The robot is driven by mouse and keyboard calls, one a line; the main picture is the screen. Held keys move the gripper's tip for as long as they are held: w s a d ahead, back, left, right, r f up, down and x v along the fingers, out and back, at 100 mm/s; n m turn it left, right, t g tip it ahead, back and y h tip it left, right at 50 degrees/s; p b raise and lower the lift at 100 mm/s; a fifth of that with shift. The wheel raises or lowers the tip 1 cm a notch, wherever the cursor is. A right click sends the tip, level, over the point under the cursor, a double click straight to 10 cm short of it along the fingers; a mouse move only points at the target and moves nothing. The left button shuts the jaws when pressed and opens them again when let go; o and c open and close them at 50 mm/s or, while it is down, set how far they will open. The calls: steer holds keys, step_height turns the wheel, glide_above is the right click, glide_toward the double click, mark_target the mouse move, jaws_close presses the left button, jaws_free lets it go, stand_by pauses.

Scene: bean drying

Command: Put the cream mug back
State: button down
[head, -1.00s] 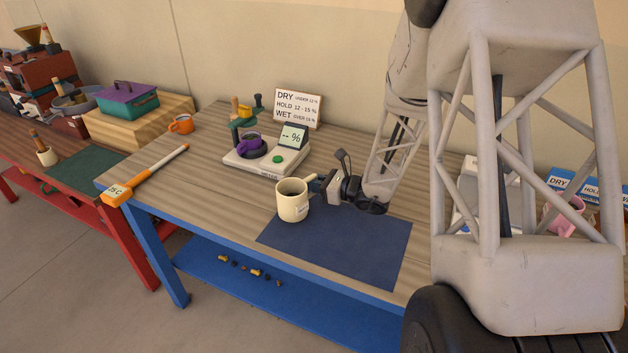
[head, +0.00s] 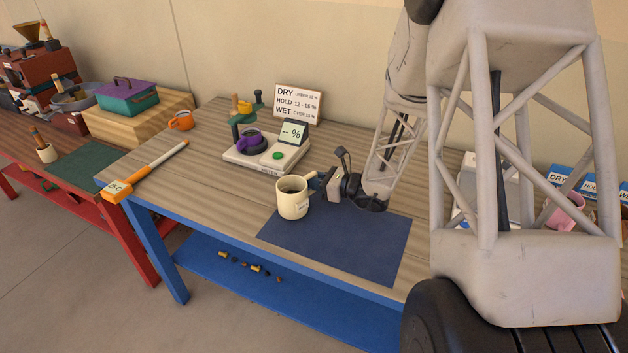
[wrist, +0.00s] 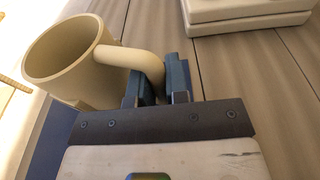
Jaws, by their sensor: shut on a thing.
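The cream mug (head: 292,201) is near the back left edge of the dark blue mat (head: 345,247), in front of the meter in the head view. It is close to upright, with dark contents or a dark inside showing. My gripper (head: 322,181) is at its right side, shut on the handle. In the wrist view the mug (wrist: 72,65) fills the upper left, and the two blue fingers of my gripper (wrist: 158,85) close around its handle. I cannot tell whether the mug's base touches the mat or hangs just above it.
The moisture meter (head: 262,160) with a purple cup (head: 248,141) stands behind the mug. A sign (head: 297,102) stands at the back. The mat's front half is clear.

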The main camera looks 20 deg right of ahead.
steer(key=shift+f, duration=0.5)
steer(key=c, duration=1)
jaws_free()
steer(key=shift+c, duration=0.2)
steer(key=shift+d, duration=0.1)
steer(key=shift+v, duration=3.8)
steer(key=shift+s, duration=0.1)
